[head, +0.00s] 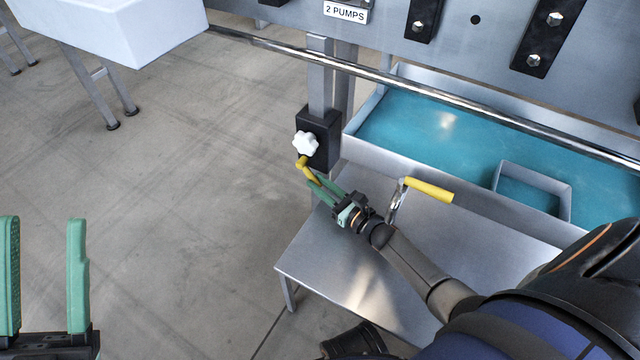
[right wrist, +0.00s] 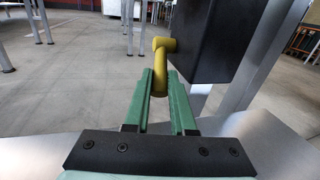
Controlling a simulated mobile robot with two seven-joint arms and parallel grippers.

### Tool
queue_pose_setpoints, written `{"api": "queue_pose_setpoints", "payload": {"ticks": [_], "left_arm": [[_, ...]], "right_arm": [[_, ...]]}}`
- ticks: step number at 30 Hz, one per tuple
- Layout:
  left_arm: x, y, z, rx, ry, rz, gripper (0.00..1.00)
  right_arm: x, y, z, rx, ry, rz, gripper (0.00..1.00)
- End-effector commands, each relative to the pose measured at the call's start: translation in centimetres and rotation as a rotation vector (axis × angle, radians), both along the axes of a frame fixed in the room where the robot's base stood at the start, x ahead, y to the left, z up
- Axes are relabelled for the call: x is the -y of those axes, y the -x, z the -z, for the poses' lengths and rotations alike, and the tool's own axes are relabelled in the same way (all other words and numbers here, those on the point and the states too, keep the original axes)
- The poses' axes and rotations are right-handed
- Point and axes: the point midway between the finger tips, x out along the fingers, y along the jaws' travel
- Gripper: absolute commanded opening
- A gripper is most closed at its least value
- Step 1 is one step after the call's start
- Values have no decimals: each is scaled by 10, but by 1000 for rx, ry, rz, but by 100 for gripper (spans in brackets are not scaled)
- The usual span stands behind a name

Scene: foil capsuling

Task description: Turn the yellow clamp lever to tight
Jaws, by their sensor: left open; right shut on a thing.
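The yellow clamp lever (head: 304,164) sticks out below a white star knob (head: 306,144) on a black clamp block (head: 322,130) at the metal post. My right gripper (head: 318,186) is shut on the lever. In the right wrist view the lever (right wrist: 161,62) runs down between the two green fingers (right wrist: 160,88), and its rounded head shows above them. The fingers hide its lower part. My left gripper (head: 42,275) is open and empty over the floor at the lower left.
A steel table (head: 315,255) lies under my right arm. A second yellow handle (head: 428,189) on a metal stem stands right of my right gripper. A teal-floored tray (head: 420,125) and a long metal rail (head: 400,80) lie behind.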

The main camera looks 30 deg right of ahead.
Motion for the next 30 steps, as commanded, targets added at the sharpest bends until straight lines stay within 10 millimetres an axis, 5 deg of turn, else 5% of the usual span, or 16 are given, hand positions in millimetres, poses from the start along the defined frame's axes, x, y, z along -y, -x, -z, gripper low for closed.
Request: {"api": "queue_pose_setpoints", "payload": {"ticks": [17,30], "left_arm": [[0,0,-4,-1,1,1,50],[-8,3,-76,16,52,22,50]], "right_arm": [[0,1,-2,-8,4,-1,0],[1,5,-23,-204,120,-5,0]]}}
